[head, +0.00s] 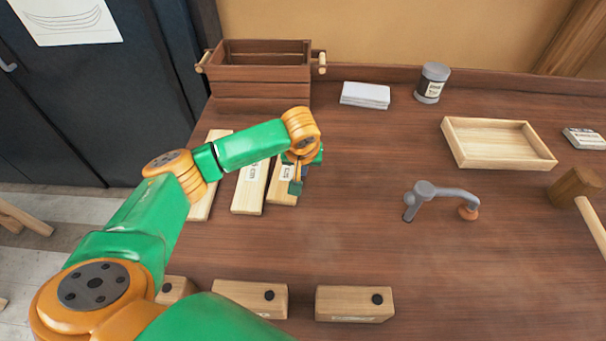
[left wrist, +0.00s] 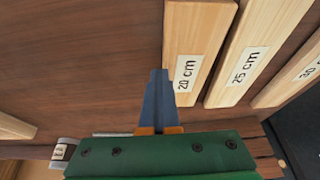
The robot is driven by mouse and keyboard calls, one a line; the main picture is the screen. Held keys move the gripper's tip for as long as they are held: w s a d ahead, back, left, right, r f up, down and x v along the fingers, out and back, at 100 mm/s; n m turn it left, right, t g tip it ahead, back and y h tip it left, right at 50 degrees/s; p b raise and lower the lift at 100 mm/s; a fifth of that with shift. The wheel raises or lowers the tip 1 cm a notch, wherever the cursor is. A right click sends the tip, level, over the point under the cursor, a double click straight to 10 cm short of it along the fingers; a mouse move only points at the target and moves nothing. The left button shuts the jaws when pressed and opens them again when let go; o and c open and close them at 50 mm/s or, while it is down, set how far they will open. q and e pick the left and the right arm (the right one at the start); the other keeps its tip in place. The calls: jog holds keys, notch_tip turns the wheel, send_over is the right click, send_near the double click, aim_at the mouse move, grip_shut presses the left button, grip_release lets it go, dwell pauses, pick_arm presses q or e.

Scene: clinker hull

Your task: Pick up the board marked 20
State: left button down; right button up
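The board marked 20 cm (left wrist: 194,35) is a pale flat plank with a white label, lying on the bench. In the head view it is the rightmost of three boards (head: 275,192), partly hidden by my arm. My left gripper (head: 297,184) is above the near part of this board, by its right edge. In the left wrist view its blue fingers (left wrist: 158,85) are together with nothing seen between them, and their tips overlap the board's edge beside the label. I cannot tell whether they touch it. My right gripper is not in view.
The 25 cm board (left wrist: 250,52) and 30 cm board (left wrist: 303,70) lie alongside. A wooden crate (head: 262,105) stands behind. Wooden blocks (head: 355,303) line the front edge. A grey clamp-like tool (head: 440,192) and a shallow tray (head: 500,163) are to the right.

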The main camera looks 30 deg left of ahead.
pick_arm(q)
jog(key=s+d+r+p, duration=0.2)
jog(key=s+d+r, duration=0.5)
jog(key=d+r, duration=0.3)
jog(key=shift+s+d+r, duration=0.15)
jog(key=shift+d+r, duration=0.2)
jog(key=shift+d, duration=0.35)
jog(key=shift+c, duration=1.6)
grip_release()
